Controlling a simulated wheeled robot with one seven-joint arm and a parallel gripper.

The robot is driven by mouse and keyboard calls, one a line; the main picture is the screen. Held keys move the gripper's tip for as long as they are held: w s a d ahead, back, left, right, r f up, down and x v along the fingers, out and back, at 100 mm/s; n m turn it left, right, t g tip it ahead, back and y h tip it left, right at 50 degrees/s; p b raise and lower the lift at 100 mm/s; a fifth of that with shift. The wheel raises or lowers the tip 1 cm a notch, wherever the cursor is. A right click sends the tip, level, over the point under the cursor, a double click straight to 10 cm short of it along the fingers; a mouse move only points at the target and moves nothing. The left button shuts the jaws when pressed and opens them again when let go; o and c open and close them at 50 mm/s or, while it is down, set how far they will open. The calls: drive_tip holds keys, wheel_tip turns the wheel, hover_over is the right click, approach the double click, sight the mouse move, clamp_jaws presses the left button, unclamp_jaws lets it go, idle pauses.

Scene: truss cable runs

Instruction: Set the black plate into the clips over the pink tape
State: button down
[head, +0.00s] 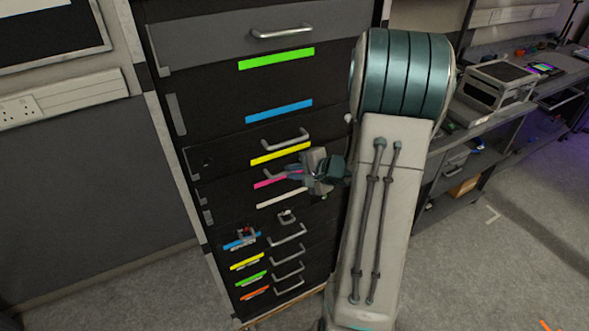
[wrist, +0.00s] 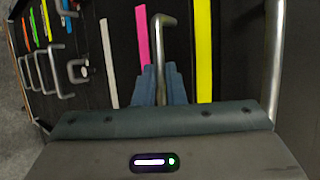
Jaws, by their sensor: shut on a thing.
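My gripper (head: 305,172) is at the black cabinet front, close to the right end of the pink tape (head: 268,181). In the wrist view its blue-grey fingers (wrist: 160,85) are shut on a silver bar handle (wrist: 163,45). That handle stands between the pink tape (wrist: 142,35) and the yellow tape (wrist: 204,50). The handle appears to belong to the black plate, which blends into the black front. I cannot make out the plate's edges, or whether it touches the clips. The gripper covers part of the pink tape area in the head view.
Other tapes mark the front: green (head: 276,58), blue (head: 278,110) and white (head: 282,198). Several silver handles stick out below, such as one handle (head: 288,252). A workbench (head: 470,125) stands right of my arm. Grey floor (head: 480,270) is open at the lower right.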

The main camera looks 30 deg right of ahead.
drive_tip(key=shift+f+p, duration=0.3)
drive_tip(key=shift+f, duration=0.1)
idle(0.8)
drive_tip(key=shift+f+p, duration=0.15)
drive_tip(key=shift+p, duration=0.95)
idle(1.2)
drive_tip(key=c, duration=1.4)
unclamp_jaws()
drive_tip(key=shift+w, duration=0.2)
drive_tip(key=shift+c, duration=0.2)
drive_tip(key=shift+s, duration=0.1)
drive_tip(key=s+a+f+v, duration=0.1)
drive_tip(key=v, duration=0.8)
drive_tip(key=s+a+f+p+v, duration=0.1)
drive_tip(key=s+f+v, duration=0.1)
drive_tip(key=v, duration=0.8)
drive_tip(key=shift+r, duration=0.1)
